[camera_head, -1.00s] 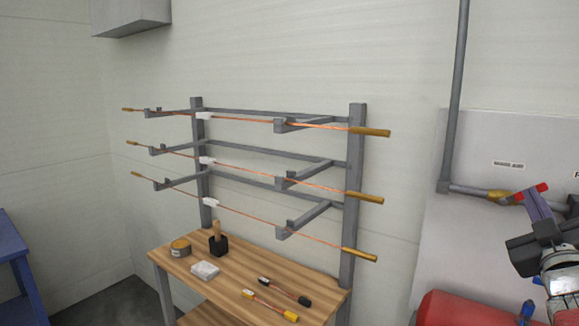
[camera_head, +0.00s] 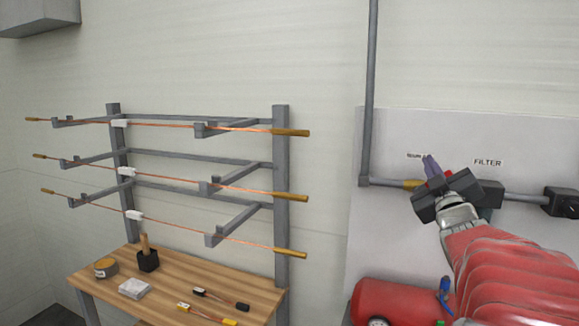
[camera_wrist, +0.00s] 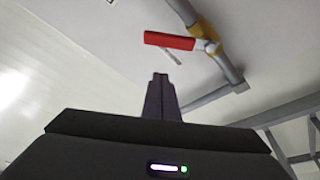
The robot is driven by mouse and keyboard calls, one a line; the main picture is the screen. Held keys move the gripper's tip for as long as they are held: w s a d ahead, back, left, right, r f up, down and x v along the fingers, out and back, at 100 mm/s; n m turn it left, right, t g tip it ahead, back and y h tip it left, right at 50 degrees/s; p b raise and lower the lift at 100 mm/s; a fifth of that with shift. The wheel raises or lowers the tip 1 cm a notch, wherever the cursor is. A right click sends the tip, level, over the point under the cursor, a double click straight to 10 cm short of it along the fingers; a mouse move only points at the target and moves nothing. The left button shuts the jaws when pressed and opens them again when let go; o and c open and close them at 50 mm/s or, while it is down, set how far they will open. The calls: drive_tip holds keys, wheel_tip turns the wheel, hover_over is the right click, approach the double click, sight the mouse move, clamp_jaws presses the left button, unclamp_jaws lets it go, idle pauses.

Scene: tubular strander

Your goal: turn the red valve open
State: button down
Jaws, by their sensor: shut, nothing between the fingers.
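The red valve is a brass body (camera_head: 412,184) with a red lever on a grey wall pipe. My gripper (camera_head: 431,160) is in front of it in the head view and hides nearly all of the lever. In the wrist view the red lever (camera_wrist: 170,41) lies roughly level, joined to the brass fitting (camera_wrist: 204,29) at its right. There the fingers of my gripper (camera_wrist: 160,76) are shut and empty, tips just below the lever. A gap shows between tips and lever in that picture; I cannot tell the depth.
A grey pipe (camera_head: 370,90) drops down the wall to the valve's left. A sign reading FILTER (camera_head: 487,162) is right of my gripper. A red tank (camera_head: 400,303) stands below. A rack with copper rods (camera_head: 281,200) and a wooden bench (camera_head: 160,285) are at left.

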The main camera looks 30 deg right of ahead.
drive_tip(key=shift+s+d+f, duration=0.2)
drive_tip(key=shift+d+f, duration=0.4)
drive_tip(key=shift+f, duration=0.15)
drive_tip(key=shift+s+d+f, duration=0.2)
drive_tip(key=shift+d+f, duration=0.35)
drive_tip(key=shift+f, duration=0.15)
